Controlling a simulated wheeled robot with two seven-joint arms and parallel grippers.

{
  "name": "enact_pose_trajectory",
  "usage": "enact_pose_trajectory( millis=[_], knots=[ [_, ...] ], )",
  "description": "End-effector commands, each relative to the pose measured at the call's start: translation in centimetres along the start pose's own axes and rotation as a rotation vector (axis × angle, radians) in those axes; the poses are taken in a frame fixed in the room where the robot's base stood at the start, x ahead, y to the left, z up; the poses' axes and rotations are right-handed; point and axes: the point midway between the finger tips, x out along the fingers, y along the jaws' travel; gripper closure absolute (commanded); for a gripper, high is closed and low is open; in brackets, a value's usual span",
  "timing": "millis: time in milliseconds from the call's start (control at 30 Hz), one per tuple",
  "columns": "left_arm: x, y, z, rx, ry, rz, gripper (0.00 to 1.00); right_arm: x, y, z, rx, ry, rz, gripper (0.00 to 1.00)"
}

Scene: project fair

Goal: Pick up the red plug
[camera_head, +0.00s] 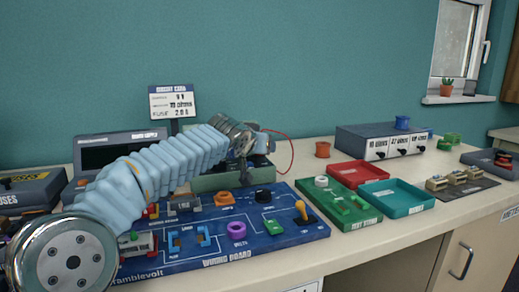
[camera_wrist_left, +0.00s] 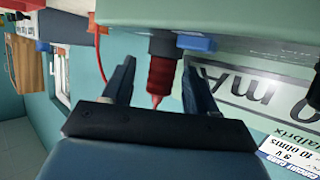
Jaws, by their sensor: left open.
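The red plug (camera_wrist_left: 160,76) shows in the left wrist view, with a dark collar at the green housing and a narrow pale-red tip pointing toward my palm. My left gripper (camera_wrist_left: 157,66) is open, with one finger on each side of the plug and visible gaps between. In the head view my left gripper (camera_head: 258,143) is over the green meter box (camera_head: 208,182) behind the wiring board. There the plug is hidden by the gripper; a red lead (camera_head: 291,150) loops out to its right. My right gripper is in neither view.
The blue wiring board (camera_head: 285,238) with several parts lies in front. To the right are a green board (camera_head: 350,212), a red tray (camera_head: 384,172) and a teal tray (camera_head: 424,206). A grey box with knobs (camera_head: 362,138) stands behind. A circuit card (camera_head: 172,102) stands at back left.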

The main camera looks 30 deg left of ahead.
Motion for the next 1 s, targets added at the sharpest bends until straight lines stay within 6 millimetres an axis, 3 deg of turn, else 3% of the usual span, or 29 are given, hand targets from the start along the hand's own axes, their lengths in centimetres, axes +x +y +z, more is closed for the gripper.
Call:
enact_pose_trajectory(
  millis=[233, 600, 1000],
  knots=[
    [0.2, 0.0, 0.0, 0.000, 0.001, -0.001, 0.42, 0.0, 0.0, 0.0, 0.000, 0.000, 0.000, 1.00],
    [0.2, 0.0, 0.0, 0.000, 0.000, -0.001, 0.99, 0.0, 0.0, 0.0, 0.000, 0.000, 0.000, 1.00],
    [-0.2, 0.1, -1.0, 0.000, 0.003, 0.000, 0.99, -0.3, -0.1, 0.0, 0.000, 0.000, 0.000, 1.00]
  ],
)
